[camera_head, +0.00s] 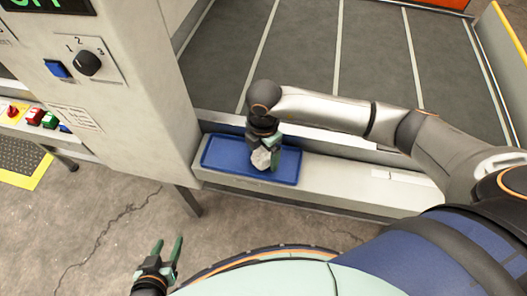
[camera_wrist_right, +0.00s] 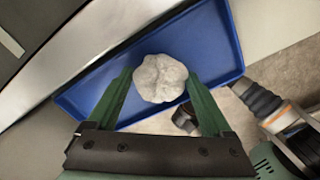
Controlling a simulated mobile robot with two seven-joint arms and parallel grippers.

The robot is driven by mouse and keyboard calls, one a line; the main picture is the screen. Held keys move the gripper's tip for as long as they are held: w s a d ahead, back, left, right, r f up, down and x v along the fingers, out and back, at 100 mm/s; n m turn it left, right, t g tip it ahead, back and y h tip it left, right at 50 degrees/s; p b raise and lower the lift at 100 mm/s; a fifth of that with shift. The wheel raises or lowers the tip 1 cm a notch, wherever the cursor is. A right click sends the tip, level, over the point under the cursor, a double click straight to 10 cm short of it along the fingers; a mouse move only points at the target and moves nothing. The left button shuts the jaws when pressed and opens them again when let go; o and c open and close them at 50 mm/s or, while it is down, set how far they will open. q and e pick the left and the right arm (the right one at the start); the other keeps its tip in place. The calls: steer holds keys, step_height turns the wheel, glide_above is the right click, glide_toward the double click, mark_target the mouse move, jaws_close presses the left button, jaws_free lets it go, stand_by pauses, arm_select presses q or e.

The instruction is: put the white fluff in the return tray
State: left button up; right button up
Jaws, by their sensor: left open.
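The white fluff (camera_head: 262,159) is a small rough lump. My right gripper (camera_head: 267,153) points down over the blue tray (camera_head: 222,155) with its fingers at the fluff. In the right wrist view the fluff (camera_wrist_right: 160,78) sits between the two green fingertips and touches both, with the blue tray (camera_wrist_right: 215,45) behind it. I cannot tell whether the fluff touches the tray floor. My left gripper (camera_head: 168,247) is open and empty, low over the floor, well apart from the tray.
The tray lies on a pale ledge (camera_head: 340,182) beside a grey machine cabinet (camera_head: 125,95) with a blue button (camera_head: 57,68) and a black dial (camera_head: 87,63). Dark panels (camera_head: 300,55) lie behind the ledge. Cracked floor (camera_head: 90,225) is clear in front.

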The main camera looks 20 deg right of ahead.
mark_target(264, 154)
step_height(264, 154, up, 12)
steer(key=p, duration=0.1)
steer(key=shift+r, duration=0.2)
stand_by(0.3)
